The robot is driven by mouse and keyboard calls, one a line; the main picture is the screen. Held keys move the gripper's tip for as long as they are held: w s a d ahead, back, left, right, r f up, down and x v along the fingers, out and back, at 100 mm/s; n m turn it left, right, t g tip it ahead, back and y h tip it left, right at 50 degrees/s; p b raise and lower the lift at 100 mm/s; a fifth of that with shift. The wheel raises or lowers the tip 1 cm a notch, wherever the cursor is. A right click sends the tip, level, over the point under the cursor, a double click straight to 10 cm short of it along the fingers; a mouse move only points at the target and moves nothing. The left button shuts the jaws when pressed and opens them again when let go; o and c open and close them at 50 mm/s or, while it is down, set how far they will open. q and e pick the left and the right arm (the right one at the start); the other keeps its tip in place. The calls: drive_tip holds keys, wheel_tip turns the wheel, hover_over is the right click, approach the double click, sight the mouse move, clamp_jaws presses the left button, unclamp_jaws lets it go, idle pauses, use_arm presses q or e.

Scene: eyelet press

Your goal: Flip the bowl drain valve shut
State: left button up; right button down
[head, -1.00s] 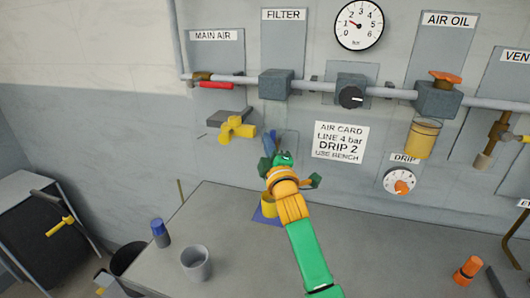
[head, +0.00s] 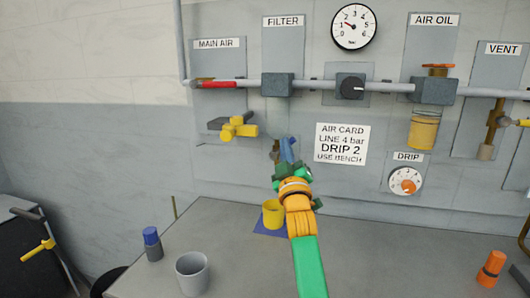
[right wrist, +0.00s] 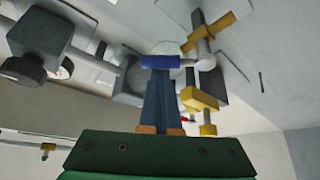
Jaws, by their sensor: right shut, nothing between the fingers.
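My right gripper (head: 288,148) is in front of the wall panel, below the filter block (head: 277,85). Its blue fingers are together with nothing between them, and they also show shut in the right wrist view (right wrist: 160,85). A small brownish fitting (head: 275,151) shows just left of the fingertips. It may be the bowl drain valve, but the gripper partly covers it and its lever position cannot be told. In the right wrist view, a yellow fitting on a grey shaft (right wrist: 208,36) is beyond the fingertips to the right. Contact cannot be told. My left gripper is not in view.
A yellow cross-shaped handle (head: 238,128) sticks out left of the gripper. A yellow cup (head: 273,214) stands on a blue mat below it. A grey cup (head: 192,273) and a blue-capped bottle (head: 152,243) stand on the bench (head: 225,240). The oil bowl (head: 423,130) hangs at right.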

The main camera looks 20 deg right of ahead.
drive_tip(key=f, duration=0.1)
drive_tip(key=d+f+b, duration=0.1)
drive_tip(key=shift+s+d+f, duration=0.15)
drive_tip(key=shift+s+f, duration=0.15)
drive_tip(key=shift+s, duration=0.1)
idle(0.3)
drive_tip(key=shift+f, duration=0.3)
idle(0.6)
